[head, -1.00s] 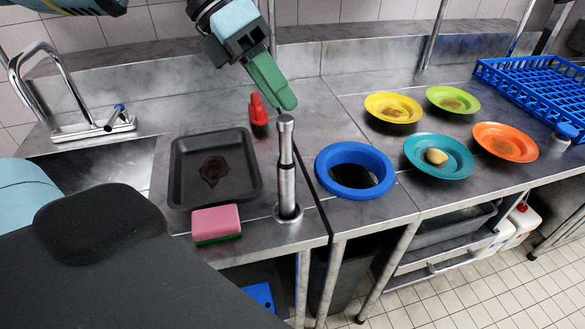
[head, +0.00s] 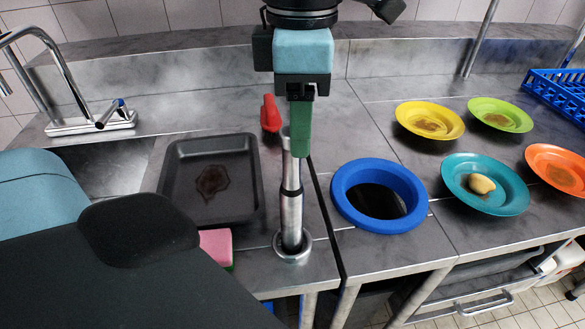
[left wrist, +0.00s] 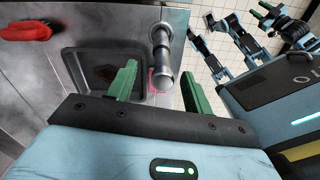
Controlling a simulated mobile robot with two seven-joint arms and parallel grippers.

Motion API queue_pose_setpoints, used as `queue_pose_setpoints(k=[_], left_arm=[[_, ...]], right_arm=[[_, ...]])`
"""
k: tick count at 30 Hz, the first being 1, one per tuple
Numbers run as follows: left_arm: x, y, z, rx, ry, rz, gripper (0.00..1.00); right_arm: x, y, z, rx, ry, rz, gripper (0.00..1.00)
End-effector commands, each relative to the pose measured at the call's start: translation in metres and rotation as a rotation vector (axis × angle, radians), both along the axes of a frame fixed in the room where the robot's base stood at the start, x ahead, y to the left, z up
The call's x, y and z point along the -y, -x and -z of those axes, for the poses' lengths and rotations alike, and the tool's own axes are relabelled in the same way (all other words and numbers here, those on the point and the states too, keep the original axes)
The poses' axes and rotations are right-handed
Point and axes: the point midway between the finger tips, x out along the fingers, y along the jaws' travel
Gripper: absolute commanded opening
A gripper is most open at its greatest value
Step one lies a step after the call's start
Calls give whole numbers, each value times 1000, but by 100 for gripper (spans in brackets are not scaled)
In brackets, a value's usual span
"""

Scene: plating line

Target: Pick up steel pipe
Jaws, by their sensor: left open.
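The steel pipe (head: 291,215) stands upright in a round collar on the steel counter, with a dark band partway up. My left gripper (head: 301,135) is at the pipe's upper end, pointing down, and one green finger shows just right of the pipe top. In the left wrist view, the green fingers of the left gripper (left wrist: 158,85) are open. The pipe's end (left wrist: 162,79) appears between them with space on both sides; I cannot tell whether they touch. Arm parts with green pieces show small at the wrist view's upper right; their jaw state is unclear.
A black tray (head: 247,200) and a partly hidden pink sponge (head: 215,245) lie left of the pipe. A blue ring (head: 350,215) around a dark opening is right, then plates, including a teal plate (head: 515,200).

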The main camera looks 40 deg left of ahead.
Motion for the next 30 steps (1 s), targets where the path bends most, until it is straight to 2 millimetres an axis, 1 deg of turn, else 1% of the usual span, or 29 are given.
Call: queue_pose_setpoints(k=[5, 7, 12, 15, 18, 26, 30], left_arm=[[0, 1, 4, 0, 1, -1, 51], [-1, 3, 10, -3, 1, -1, 51], [-4, 11, 32, -3, 3, 1, 51], [-3, 10, 46, -3, 1, -1, 51], [-3, 10, 53, -1, 1, -1, 51], [-3, 10, 55, 1, 2, -1, 51], [-3, 10, 55, 1, 2, -1, 32]], right_arm=[[0, 0, -1, 2, 0, 0, 36], [0, -1, -2, 4, 0, -1, 36], [0, -5, -8, 13, 0, -1, 36], [0, -4, -7, 13, 0, 0, 36], [0, -4, -7, 13, 0, 0, 36], [1, -4, -7, 12, 0, -1, 36], [1, -4, -7, 11, 1, -1, 36]])
